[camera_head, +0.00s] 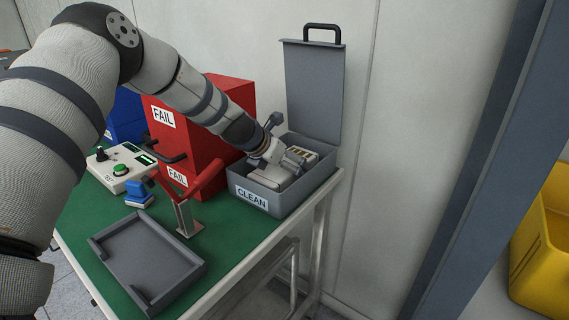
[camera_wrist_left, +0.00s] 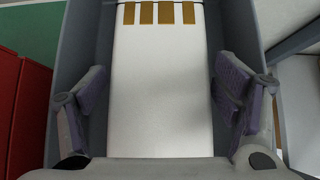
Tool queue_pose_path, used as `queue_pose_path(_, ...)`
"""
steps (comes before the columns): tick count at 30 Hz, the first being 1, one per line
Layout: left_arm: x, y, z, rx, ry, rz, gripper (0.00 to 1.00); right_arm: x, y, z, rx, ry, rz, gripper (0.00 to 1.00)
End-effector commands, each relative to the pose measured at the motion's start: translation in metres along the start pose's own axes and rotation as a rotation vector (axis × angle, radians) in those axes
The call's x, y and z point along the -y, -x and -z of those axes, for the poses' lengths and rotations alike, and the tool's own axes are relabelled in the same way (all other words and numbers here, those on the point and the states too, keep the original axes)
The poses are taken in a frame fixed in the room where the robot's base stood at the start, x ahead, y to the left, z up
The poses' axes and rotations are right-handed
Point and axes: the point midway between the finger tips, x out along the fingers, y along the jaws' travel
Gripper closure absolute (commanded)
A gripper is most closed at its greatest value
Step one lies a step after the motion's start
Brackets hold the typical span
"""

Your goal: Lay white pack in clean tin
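The white pack (camera_wrist_left: 160,85), with a row of gold contacts at its far end, is inside the grey clean tin (camera_head: 307,194). The tin's lid (camera_head: 314,90) stands open, and its front label reads CLEAN. In the head view the pack (camera_head: 304,152) is partly hidden by my left gripper (camera_head: 294,160), which reaches down into the tin. In the left wrist view my left gripper (camera_wrist_left: 160,85) looks open, with one finger on either side of the pack, close to its edges. Whether the pack rests flat on the tin's floor is hidden. My right gripper is not in view.
An empty grey tray (camera_head: 150,262) lies at the front of the green table. Red FAIL bins (camera_head: 215,115), a red-topped stand (camera_head: 187,215), a tester box (camera_head: 120,167) and a blue object (camera_head: 138,194) are left of the tin. A yellow bin (camera_head: 540,255) is far right.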

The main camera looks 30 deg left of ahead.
Motion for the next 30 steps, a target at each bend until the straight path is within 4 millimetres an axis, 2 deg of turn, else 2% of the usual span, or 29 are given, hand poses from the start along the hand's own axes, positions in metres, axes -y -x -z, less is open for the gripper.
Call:
queue_pose_path(10,0.0,-0.001,0.003,-0.005,0.0,0.001,0.02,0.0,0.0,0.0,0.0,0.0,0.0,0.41)
queue_pose_path(13,0.0,0.006,0.001,-0.003,0.0,0.001,0.02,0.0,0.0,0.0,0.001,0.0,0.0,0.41)
queue_pose_path(24,0.0,0.098,0.0,0.0,0.001,0.001,0.02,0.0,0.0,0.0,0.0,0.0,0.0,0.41)
queue_pose_path(30,0.0,0.119,0.001,-0.002,0.0,0.0,0.02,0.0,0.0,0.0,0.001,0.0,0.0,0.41)
